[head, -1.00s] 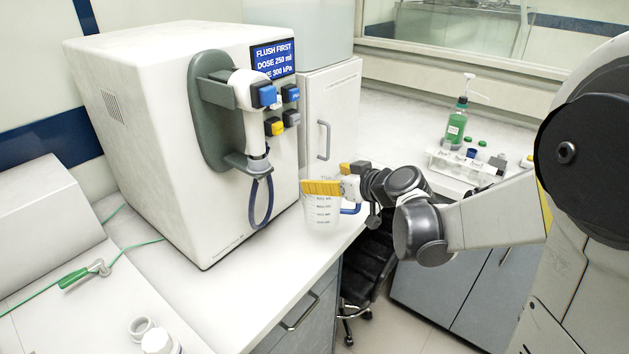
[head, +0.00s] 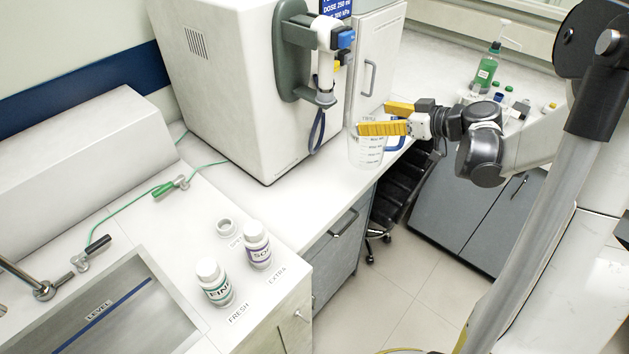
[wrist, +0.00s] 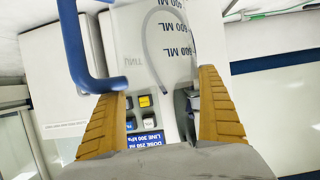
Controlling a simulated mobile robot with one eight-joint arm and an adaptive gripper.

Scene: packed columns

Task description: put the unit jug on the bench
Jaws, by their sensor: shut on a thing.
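The unit jug (head: 366,153) is a clear beaker-like vessel with printed marks and a blue handle (head: 399,136). My gripper (head: 384,118) has its yellow fingers shut on the jug near its top. The jug looks upright, in front of the white bench's (head: 345,178) right front edge; I cannot tell if it touches the top. In the wrist view, the jug's wall (wrist: 165,45) with its mL marks lies between my gripper's fingers (wrist: 163,88), with the blue handle (wrist: 77,45) at left. The fingers hide part of the jug.
Two labelled bottles (head: 214,283) (head: 257,245) and a sink (head: 110,315) are at lower left. A dark chair (head: 395,190) is below. The bench front between machine and bottles is clear.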

